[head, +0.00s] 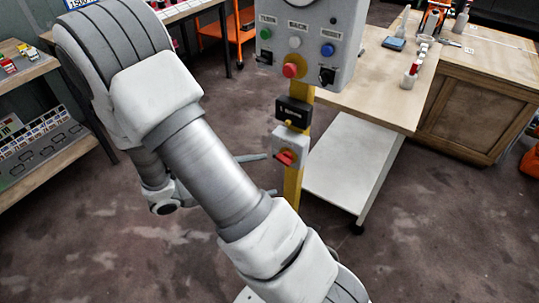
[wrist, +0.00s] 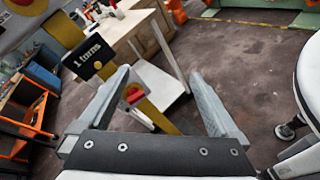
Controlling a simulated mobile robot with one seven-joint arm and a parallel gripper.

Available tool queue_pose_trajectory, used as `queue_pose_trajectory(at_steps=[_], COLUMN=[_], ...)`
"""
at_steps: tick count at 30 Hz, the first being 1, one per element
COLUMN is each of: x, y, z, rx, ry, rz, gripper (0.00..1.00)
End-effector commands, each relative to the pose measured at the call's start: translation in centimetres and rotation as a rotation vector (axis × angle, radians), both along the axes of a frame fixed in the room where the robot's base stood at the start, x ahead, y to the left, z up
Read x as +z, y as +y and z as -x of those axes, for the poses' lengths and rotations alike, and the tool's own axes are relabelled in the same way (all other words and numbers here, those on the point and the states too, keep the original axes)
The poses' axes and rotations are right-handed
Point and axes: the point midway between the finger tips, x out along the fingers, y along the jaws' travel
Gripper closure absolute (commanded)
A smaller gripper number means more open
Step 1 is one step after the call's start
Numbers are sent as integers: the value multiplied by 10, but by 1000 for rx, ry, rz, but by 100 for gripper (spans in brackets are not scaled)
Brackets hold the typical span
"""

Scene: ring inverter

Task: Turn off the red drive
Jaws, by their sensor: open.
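The red drive appears to be the red rotary handle (head: 285,158) on a small grey box (head: 291,143), low on a yellow post (head: 294,185). Its exact angle is hard to tell. In the wrist view the red handle (wrist: 134,95) shows between my fingers, close to the left one. My gripper (head: 268,174) is open and empty, left of the post at about the handle's height; its fingers point toward the post. It also shows in the wrist view (wrist: 160,78). I see no contact with the handle.
A black counter (wrist: 88,56) reading "1 turns" sits above the switch box. Higher is a grey control panel (head: 318,30) with coloured buttons and a red knob (head: 290,70). A wooden workbench (head: 390,85) and white low shelf (head: 350,165) stand behind right.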

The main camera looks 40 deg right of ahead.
Motion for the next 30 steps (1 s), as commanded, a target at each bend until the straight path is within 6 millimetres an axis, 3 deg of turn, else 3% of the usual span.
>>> queue_pose_trajectory(at_steps=[1,9,15,23,30], x=[-20,-96,-136,-150,-150], y=[0,6,13,7,-33], z=[-5,-32,-40,-45,-61], rx=[52,340,491,543,538], ry=[43,197,260,278,278], rz=[45,238,308,327,328], gripper=[3,3,3,3,3])
